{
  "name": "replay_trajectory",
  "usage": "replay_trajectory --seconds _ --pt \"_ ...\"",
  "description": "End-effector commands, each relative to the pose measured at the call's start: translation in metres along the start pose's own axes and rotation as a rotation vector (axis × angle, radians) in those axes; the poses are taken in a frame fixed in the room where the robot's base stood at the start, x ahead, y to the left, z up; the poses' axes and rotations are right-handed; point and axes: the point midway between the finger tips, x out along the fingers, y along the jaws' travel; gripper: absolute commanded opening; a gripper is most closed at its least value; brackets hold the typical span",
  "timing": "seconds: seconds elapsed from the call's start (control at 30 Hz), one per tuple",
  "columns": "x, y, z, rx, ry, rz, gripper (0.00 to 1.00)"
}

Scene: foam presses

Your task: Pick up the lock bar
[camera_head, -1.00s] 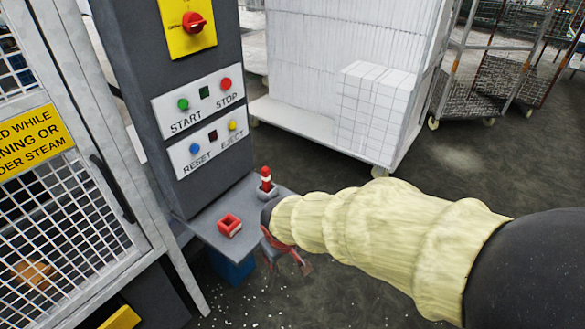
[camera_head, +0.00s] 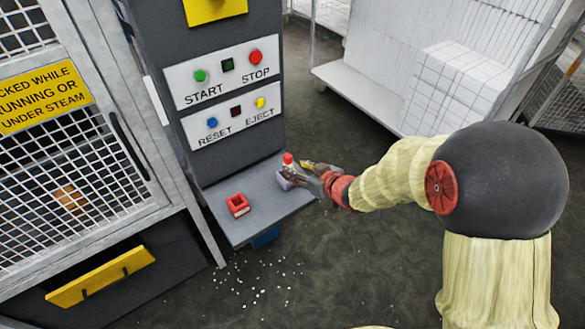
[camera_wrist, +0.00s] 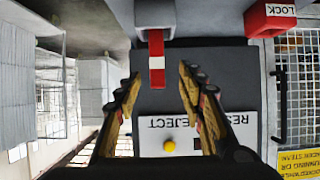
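The lock bar (camera_head: 288,158) is a short red bar with a white band. It stands in a grey holder (camera_wrist: 155,14) on the small shelf of the control column. In the wrist view the bar (camera_wrist: 156,62) lies in line with the gap between my fingers. My gripper (camera_head: 302,172) is at the holder, from its right side. In the wrist view my gripper (camera_wrist: 158,72) is open, one finger on each side of the bar. No finger clearly touches it. In the head view the fingers partly hide the holder.
A red open socket (camera_head: 237,204) sits on the shelf (camera_head: 262,192); its side reads LOCK in the wrist view (camera_wrist: 281,10). The button panel (camera_head: 230,121) rises behind the shelf. A mesh gate (camera_head: 75,185) stands left, and a white cart (camera_head: 365,95) behind.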

Motion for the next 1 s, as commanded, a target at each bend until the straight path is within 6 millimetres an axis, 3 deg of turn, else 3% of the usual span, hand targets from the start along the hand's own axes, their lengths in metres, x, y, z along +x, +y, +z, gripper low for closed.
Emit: replay_trajectory --seconds 0.6,0.87,1.0 --pt "0.071 0.004 -0.002 0.001 -0.004 0.001 0.39" --pt "0.073 0.005 -0.004 0.001 -0.003 0.003 0.39" --pt "0.073 0.005 -0.003 0.001 -0.004 0.003 0.33"
